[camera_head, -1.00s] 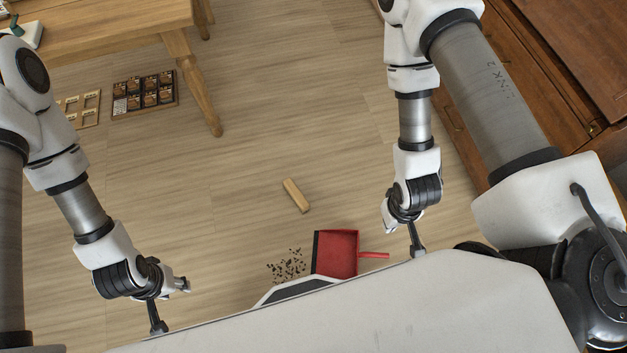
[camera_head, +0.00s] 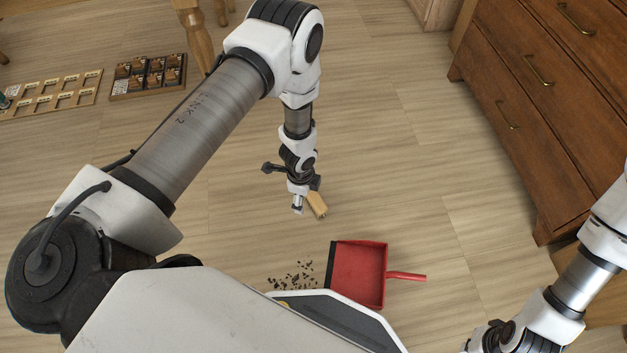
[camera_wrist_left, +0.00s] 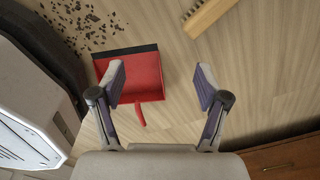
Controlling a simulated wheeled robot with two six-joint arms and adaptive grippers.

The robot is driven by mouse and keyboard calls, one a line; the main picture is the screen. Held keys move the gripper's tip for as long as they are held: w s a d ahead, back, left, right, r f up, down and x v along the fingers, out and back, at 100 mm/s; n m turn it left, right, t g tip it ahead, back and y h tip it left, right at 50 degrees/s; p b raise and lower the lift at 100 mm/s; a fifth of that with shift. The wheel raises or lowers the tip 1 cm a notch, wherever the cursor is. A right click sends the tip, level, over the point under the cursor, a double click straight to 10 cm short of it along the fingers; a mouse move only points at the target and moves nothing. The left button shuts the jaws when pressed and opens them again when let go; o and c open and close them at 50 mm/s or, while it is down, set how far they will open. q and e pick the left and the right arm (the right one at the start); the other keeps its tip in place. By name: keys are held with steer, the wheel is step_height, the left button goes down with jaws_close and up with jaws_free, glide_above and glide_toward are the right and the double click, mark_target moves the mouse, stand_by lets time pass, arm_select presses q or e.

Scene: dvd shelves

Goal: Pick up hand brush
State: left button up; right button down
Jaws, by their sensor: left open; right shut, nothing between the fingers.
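The hand brush (camera_head: 317,205) lies on the wooden floor as a light wooden block, partly hidden behind my left gripper in the head view. In the left wrist view the brush (camera_wrist_left: 208,14) is at the top edge, cut off by the frame, with a notched side showing. My left gripper (camera_head: 298,206) is close to the brush, apparently above the floor. In the left wrist view its fingers (camera_wrist_left: 160,80) are spread and empty, and the brush is beyond them. My right gripper (camera_head: 480,343) is at the bottom right edge, partly cut off, shut and empty.
A red dustpan (camera_head: 358,272) lies in front of the brush, with dark debris (camera_head: 292,276) to its left. A wooden drawer cabinet (camera_head: 545,90) stands at the right. Framed trays (camera_head: 148,76) lie at the far left. The floor between brush and cabinet is clear.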

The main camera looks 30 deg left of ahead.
mark_target(312, 192)
arm_select(q)
steer(key=w+f+m+b, duration=0.2)
steer(key=w+f+b, duration=0.1)
steer(key=f, duration=0.1)
steer(key=w+a+f+m+y+b, duration=0.1)
steer(key=w+f+m+b, duration=0.2)
steer(key=w+f+b, duration=0.1)
steer(key=w+a+f+m+b, duration=0.1)
steer(key=w+f+m+b, duration=0.1)
steer(key=f, duration=0.4)
steer(key=shift+w+a+t+y+b, duration=0.15)
steer(key=shift+w+t+y+b, duration=0.2)
steer(key=shift+w+b, duration=0.35)
steer(key=shift+w+a+f+m, duration=0.15)
steer(key=shift+w+m, duration=0.1)
steer(key=shift+m, duration=0.25)
steer(key=f+b, duration=0.2)
steer(key=a+f+b, duration=0.1)
steer(key=f+b, duration=0.1)
steer(key=w+f+b, duration=0.1)
steer(key=f, duration=0.2)
steer(key=shift+a+b, duration=0.15)
steer(key=shift+b, duration=0.25)
steer(key=shift+r, duration=0.15)
steer(key=shift+c, duration=0.7)
steer(key=c, duration=1.2)
arm_select(e)
step_height(312, 192, down, 20)
steer(key=shift+w, duration=0.2)
